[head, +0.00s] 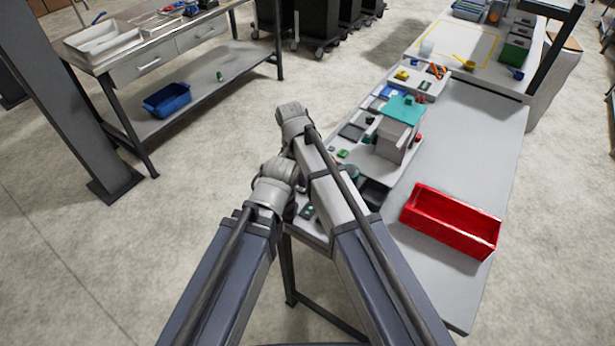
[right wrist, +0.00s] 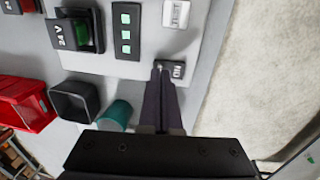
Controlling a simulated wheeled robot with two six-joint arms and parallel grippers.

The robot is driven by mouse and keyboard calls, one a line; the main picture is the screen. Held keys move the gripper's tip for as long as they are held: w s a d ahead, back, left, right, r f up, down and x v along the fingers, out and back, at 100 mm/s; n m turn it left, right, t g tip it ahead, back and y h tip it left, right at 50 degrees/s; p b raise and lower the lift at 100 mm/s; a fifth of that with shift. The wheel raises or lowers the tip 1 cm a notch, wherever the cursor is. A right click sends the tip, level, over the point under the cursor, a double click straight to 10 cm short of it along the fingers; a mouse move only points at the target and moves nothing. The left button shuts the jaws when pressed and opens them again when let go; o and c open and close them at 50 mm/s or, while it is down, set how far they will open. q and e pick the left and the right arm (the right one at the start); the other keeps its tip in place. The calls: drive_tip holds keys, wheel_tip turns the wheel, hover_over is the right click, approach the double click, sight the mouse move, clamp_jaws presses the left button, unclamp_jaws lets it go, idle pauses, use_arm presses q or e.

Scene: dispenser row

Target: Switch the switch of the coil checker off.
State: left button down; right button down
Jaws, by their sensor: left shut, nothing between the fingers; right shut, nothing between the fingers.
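In the right wrist view my right gripper (right wrist: 160,72) is shut and empty. Its fingertips are at the left end of a small black switch (right wrist: 179,70) with white lettering that reads ON upside down. I cannot tell whether they touch it. The switch sits on a light grey panel (right wrist: 200,40), near its edge, below a white label (right wrist: 176,13). In the head view my right arm covers this place and its own gripper. My left gripper (head: 291,210) is mostly hidden by its wrist, low beside the bench's left edge, with nothing seen in it.
A teal cup (right wrist: 116,114), black bin (right wrist: 74,100) and red bin (head: 450,222) stand near. The bench's front right (head: 440,290) is clear.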

drive_tip(key=shift+f, duration=0.55)
use_arm(q)
drive_tip(key=shift+w+d+f, duration=0.1)
drive_tip(key=shift+d+f, duration=0.15)
drive_tip(key=shift+f, duration=0.3)
use_arm(e)
drive_tip(key=shift+r, duration=0.1)
drive_tip(key=shift+s+d+f+t+y+b, duration=0.35)
drive_tip(key=shift+f+b, duration=0.1)
drive_tip(key=shift+b, duration=0.1)
drive_tip(key=shift+s, duration=0.25)
drive_tip(key=shift+w+a+r, duration=0.1)
use_arm(q)
drive_tip(key=shift+s+f, duration=0.2)
drive_tip(key=shift+f, duration=0.05)
use_arm(e)
drive_tip(key=shift+a, duration=0.15)
